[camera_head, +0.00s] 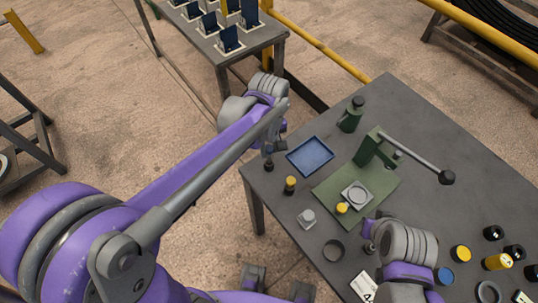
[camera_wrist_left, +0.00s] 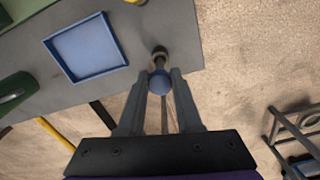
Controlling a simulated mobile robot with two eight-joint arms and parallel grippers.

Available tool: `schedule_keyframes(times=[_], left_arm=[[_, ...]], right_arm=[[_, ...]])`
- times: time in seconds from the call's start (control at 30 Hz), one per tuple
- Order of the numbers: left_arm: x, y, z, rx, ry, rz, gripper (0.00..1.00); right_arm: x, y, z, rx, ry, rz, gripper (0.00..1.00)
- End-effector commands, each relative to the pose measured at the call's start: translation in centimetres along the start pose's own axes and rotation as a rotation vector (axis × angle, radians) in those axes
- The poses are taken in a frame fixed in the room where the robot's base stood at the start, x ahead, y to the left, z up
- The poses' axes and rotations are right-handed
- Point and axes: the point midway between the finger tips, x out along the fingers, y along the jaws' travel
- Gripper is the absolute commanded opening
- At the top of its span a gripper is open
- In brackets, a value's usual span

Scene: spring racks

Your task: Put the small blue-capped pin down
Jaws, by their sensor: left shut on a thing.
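The small blue-capped pin shows in the left wrist view, its blue cap (camera_wrist_left: 160,83) between my two fingertips and its darker end pointing away from the camera. My left gripper (camera_wrist_left: 161,84) is shut on it, over the table's edge beside the blue tray (camera_wrist_left: 86,48). In the head view my left gripper (camera_head: 269,152) hangs left of the blue tray (camera_head: 310,157), with a small dark end (camera_head: 268,165) below it. Whether the pin touches the table cannot be told. My right gripper (camera_head: 369,247) is partly hidden by its own wrist, and its fingers are unclear.
On the dark table (camera_head: 420,105) stand a green lever press (camera_head: 370,150), a dark green bottle-like object (camera_head: 351,115), a yellow-capped pin (camera_head: 290,184), a grey block (camera_head: 307,217) and a dark ring (camera_head: 333,250). Several black and yellow parts lie at right. The table's far right is clear.

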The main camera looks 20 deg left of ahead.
Motion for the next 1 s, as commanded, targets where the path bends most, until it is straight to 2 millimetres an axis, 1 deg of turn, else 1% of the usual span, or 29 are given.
schedule_keyframes(times=[0.1,0.23,0.3,0.53,0.63,0.67,0.8,1.0], left_arm=[[1.9,0.0,0.0,-0.001,0.0,0.0,0.0],[3.5,0.0,0.0,-0.001,0.0,0.001,0.0],[3.8,0.0,0.0,-0.001,0.0,0.001,0.0],[3.8,0.0,0.0,-0.001,0.0,0.001,0.0],[4.2,0.0,0.0,-0.001,0.0,0.001,0.0],[4.1,0.0,0.0,-0.001,0.0,0.001,0.37],[4.0,0.0,0.0,-0.001,0.0,0.001,0.62],[4.0,0.0,0.0,-0.001,0.0,0.001,0.64]], right_arm=[[0.2,0.0,0.2,0.0,-0.001,0.0,0.0],[0.3,0.0,0.3,0.0,-0.002,0.0,0.0],[0.3,0.0,0.3,0.0,-0.002,0.0,0.0],[0.3,0.0,0.3,0.0,-0.002,0.0,0.0],[0.5,0.0,0.5,0.0,-0.004,0.0,0.0],[0.5,0.0,0.5,0.0,-0.004,0.0,0.0],[0.4,0.0,0.4,0.0,-0.003,0.0,0.0],[0.4,0.0,0.4,0.0,-0.003,0.0,0.0]])
